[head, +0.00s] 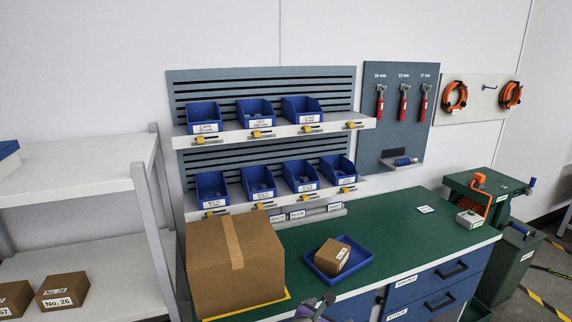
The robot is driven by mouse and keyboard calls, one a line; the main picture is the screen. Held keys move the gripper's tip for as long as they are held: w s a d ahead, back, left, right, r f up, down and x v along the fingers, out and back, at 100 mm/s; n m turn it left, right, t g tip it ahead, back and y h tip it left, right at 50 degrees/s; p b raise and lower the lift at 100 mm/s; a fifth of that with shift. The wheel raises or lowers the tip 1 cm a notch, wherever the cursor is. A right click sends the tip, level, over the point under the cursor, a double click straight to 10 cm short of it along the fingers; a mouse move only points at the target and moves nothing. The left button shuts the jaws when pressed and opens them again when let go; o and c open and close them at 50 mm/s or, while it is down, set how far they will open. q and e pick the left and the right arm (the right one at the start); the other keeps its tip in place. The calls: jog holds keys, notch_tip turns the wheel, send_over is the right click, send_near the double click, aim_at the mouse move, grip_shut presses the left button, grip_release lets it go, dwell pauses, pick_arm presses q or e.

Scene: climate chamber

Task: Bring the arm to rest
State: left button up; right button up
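A small part of a grey gripper, probably my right gripper (318,307), shows at the bottom edge, just right of the middle. It is in front of the green workbench (408,238), near the blue tray (366,258). Most of it is cut off by the picture's edge, so I cannot tell whether its fingers are open or shut. My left gripper is not in view.
A large taped carton (204,262) stands on the bench's left end. A small labelled box (333,256) lies in the blue tray. Blue bins (255,113) fill two shelves behind. A white rack (75,168) stands left.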

jog(key=s+d+f+m+g+y, duration=0.1)
jog(key=s+f+m+g+y, duration=0.2)
jog(key=f, duration=0.5)
jog(key=s+f+m+g, duration=0.2)
jog(key=s+f+g, duration=0.25)
jog(key=f, duration=0.45)
pick_arm(q)
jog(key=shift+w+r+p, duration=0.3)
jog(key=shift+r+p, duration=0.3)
jog(key=shift+p, duration=0.05)
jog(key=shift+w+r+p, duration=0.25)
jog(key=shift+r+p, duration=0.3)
jog(key=shift+p, duration=0.05)
pick_arm(e)
jog(key=s+a+f+m+g+y, duration=0.1)
jog(key=s+f+m+y, duration=0.3)
jog(key=m, duration=0.9)
jog(key=s+a+f+m+y, duration=0.1)
jog(key=s+f+m+y, duration=0.3)
jog(key=s+f+m, duration=0.5)
jog(key=s+m, duration=0.4)
jog(key=shift+s+g, duration=0.15)
jog(key=shift+g, duration=0.2)
